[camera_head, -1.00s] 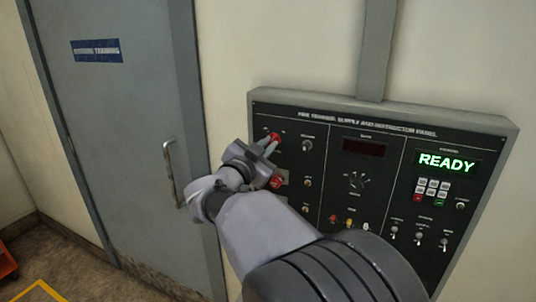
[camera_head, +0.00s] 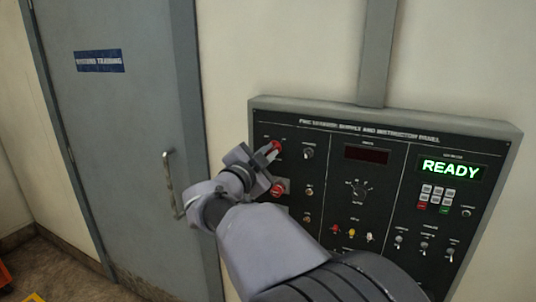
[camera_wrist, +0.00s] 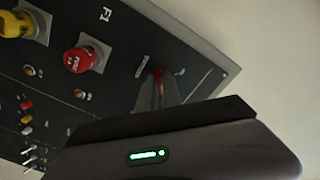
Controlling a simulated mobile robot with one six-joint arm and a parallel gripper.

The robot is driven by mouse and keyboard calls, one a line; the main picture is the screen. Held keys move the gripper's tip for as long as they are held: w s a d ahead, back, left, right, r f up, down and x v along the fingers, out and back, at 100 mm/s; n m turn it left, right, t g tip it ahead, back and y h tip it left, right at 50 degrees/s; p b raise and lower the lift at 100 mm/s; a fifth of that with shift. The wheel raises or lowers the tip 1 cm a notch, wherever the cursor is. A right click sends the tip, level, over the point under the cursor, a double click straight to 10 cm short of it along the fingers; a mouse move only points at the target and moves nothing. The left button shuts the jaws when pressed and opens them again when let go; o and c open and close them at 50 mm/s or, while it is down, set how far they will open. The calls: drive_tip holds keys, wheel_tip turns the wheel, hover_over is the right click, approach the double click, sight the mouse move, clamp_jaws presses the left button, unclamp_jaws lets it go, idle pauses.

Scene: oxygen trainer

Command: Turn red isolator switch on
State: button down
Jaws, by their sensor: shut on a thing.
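The red isolator switch (camera_head: 274,146) is at the top left of the dark control panel, and its red part is partly hidden by my fingers. My gripper (camera_head: 267,153) reaches it from the lower left, its fingers shut on the switch. In the wrist view the fingertips (camera_wrist: 156,90) close around the red switch (camera_wrist: 159,74), of which only a small part shows. I cannot tell its on or off position.
A large red button (camera_head: 279,188) sits just below the switch, close to my gripper; it also shows in the wrist view (camera_wrist: 82,60). A green READY display (camera_head: 451,168) is at the panel's right. A grey door (camera_head: 115,130) with a handle (camera_head: 170,180) stands left.

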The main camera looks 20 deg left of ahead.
drive_tip(key=c, duration=1.5)
unclamp_jaws()
drive_tip(key=shift+s, duration=0.1)
drive_tip(key=s+p, duration=0.1)
drive_tip(key=s, duration=1.6)
drive_tip(key=shift+s, duration=0.15)
